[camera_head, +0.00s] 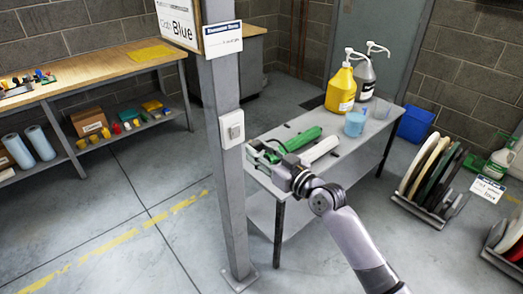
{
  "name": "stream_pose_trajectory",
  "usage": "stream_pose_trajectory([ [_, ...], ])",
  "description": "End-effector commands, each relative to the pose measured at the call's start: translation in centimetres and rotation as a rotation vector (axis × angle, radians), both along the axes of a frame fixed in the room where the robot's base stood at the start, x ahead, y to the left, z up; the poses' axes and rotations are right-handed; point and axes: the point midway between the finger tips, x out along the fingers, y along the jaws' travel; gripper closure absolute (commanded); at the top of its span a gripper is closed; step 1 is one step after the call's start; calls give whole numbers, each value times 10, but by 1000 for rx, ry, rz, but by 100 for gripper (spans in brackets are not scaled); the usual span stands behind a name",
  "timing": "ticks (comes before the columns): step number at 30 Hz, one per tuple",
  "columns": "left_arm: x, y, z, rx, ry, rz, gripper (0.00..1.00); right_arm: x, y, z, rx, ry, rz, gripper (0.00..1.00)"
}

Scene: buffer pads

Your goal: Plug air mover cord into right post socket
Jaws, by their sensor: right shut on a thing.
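I see no clear run of cord and no air mover. My left gripper is out of view.
A grey table (345,150) behind my right arm carries a green bottle (300,138), a white bottle (320,149), a blue cup (355,123) and a yellow pump jug (341,88). A rack of pads (425,180) stands at right. The left floor is open.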

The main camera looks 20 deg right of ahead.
Motion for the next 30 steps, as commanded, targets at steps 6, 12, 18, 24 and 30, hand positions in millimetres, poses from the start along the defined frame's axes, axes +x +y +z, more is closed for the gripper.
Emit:
stream_pose_trajectory([
  [6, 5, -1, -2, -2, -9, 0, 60, 13, 0, 1, 4, -11, -12, 100],
  [12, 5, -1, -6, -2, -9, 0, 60, 34, 8, 1, 4, -10, -12, 100],
  [18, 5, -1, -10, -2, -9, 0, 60, 52, 15, 1, 3, -9, -11, 100],
  [24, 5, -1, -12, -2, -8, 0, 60, 61, 19, 1, 3, -8, -10, 100],
  [30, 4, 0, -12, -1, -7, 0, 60, 62, 19, 1, 2, -8, -10, 100],
])
